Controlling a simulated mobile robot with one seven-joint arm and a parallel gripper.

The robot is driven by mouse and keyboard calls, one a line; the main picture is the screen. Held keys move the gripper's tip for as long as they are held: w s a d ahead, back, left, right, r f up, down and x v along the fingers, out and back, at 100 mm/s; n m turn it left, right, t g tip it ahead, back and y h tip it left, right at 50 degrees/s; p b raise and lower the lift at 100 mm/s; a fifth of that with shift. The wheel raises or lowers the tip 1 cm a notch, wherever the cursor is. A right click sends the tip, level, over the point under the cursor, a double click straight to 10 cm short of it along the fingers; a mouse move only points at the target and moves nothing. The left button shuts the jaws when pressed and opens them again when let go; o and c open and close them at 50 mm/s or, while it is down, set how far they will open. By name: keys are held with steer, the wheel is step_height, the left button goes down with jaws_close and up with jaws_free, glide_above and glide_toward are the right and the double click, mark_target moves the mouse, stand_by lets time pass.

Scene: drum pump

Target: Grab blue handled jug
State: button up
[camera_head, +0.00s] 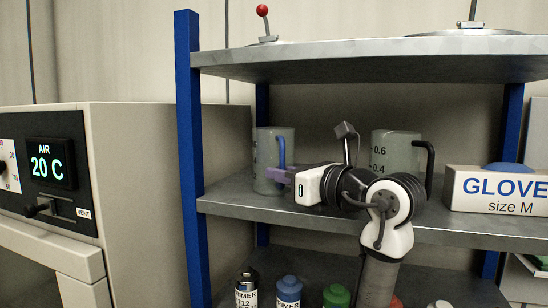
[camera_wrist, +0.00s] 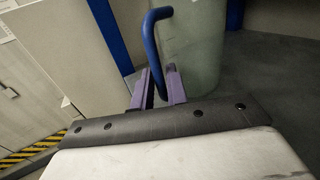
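The blue-handled jug (camera_head: 264,150), a translucent grey-green vessel, stands upright on the middle shelf, near the left post. Its blue handle (camera_head: 282,152) faces right, towards my gripper. In the wrist view the jug (camera_wrist: 192,45) is at the upper middle, with the handle (camera_wrist: 150,42) on its left side. My gripper (camera_head: 277,174) reaches in from the right at the handle's lower part. In the wrist view its purple fingers (camera_wrist: 158,86) are apart, with the lower handle between them. Whether either finger touches the handle is not clear.
A second jug (camera_head: 395,152) with a black handle stands to the right, behind my arm. A glove box (camera_head: 497,190) sits farther right. The upper shelf (camera_head: 375,66) is overhead, and a blue post (camera_head: 188,160) is left. Several bottles, including a blue one (camera_head: 289,290), are below.

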steer(key=shift+w+a, duration=0.15)
steer(key=shift+w, duration=0.05)
jaws_close()
